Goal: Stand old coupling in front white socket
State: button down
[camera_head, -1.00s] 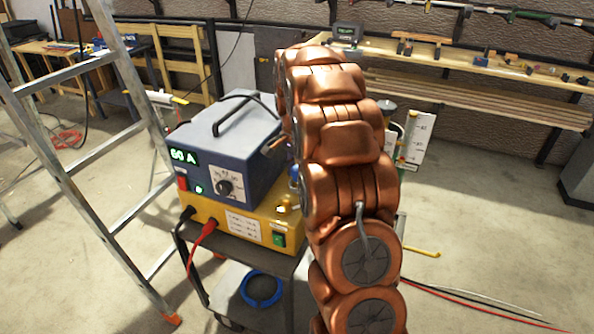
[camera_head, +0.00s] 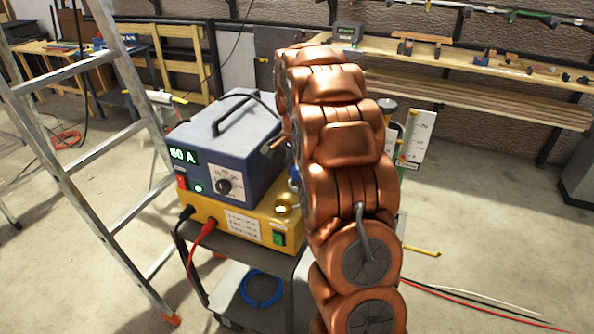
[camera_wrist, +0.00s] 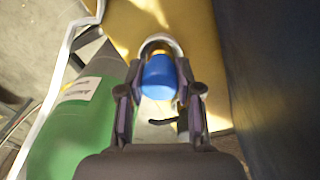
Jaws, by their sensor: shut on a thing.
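My gripper (camera_wrist: 161,64) is shut on a blue cylindrical piece (camera_wrist: 159,80), which I take to be the old coupling. A silvery curved rim (camera_wrist: 160,40) shows just beyond it; I cannot tell whether they touch. In the head view my copper arm hides the gripper, and a small blue bit (camera_head: 293,174) shows at the arm's left edge. A round brass-coloured fitting (camera_head: 284,204) is on top of the yellow box (camera_head: 240,226), near its right end. The yellow surface also lies beyond the held piece in the wrist view (camera_wrist: 206,60). I cannot make out a white socket.
A dark blue power unit (camera_head: 228,150) showing 60 A sits on the yellow box, on a grey trolley. Its dark side lies close right of my gripper in the wrist view (camera_wrist: 270,70). A green cylinder (camera_wrist: 75,135) is at left there. A ladder (camera_head: 85,150) stands left.

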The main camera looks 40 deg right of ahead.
dwell(0.3)
jog(key=c, duration=0.7)
grip_release()
notch_tip(320, 180, up, 12)
jog(key=shift+w, duration=0.2)
jog(key=shift+a, duration=0.15)
